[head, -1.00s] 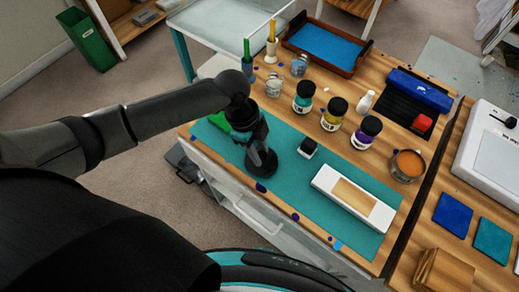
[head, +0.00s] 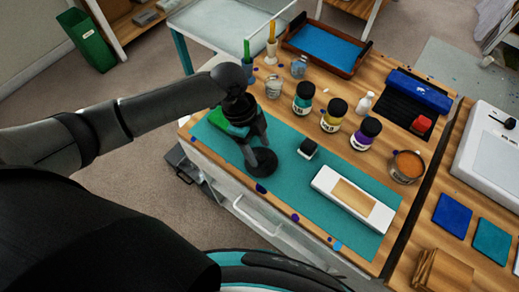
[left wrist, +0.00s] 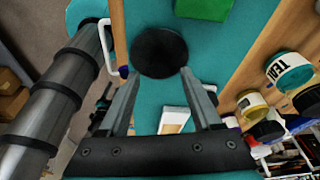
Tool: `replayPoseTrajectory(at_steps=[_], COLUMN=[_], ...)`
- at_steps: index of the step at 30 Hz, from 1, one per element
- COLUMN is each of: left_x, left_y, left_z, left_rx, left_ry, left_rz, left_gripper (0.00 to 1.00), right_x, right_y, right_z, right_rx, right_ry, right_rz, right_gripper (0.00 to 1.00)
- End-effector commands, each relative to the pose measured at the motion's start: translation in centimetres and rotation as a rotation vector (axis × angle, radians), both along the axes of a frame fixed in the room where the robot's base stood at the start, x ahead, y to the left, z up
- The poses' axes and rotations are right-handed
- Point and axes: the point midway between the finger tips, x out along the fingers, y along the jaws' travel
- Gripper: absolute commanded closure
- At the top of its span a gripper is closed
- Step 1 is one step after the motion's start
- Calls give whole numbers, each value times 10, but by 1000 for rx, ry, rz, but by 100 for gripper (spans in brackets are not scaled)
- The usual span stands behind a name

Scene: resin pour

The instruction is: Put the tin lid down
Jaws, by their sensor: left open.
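The tin lid (head: 262,162) is a dark round disc over the near-left part of the teal mat (head: 285,190). It looks flat and seems to rest on the mat. My left gripper (head: 258,146) is just above it with its fingers pointing down. In the left wrist view the lid (left wrist: 158,50) shows at the tips of the two spread fingers (left wrist: 158,73). The gripper is open; I cannot tell whether a fingertip still touches the rim. An open tin with orange content (head: 408,166) stands at the right. My right gripper is out of view.
A green object (head: 218,121) lies behind the gripper. Several jars, including a purple one (head: 366,133), stand behind. Bare mat lies between.

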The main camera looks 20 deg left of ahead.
Motion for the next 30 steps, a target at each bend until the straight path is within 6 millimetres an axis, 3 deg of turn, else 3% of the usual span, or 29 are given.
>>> replayPoseTrajectory(at_steps=[6, 13, 19, 30], left_x=[3, 4, 4, 4], left_y=[14, 23, 26, 26], left_z=[50, 86, 98, 98], left_rx=[1, 1, 0, 0], left_ry=[-5, -1, 1, 1], left_rz=[-1, -1, 0, 0], left_gripper=[35, 35, 35, 35], right_x=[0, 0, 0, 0], right_y=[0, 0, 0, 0], right_z=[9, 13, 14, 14], right_rx=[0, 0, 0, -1], right_ry=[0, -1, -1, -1], right_rz=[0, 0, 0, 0], right_gripper=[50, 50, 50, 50])
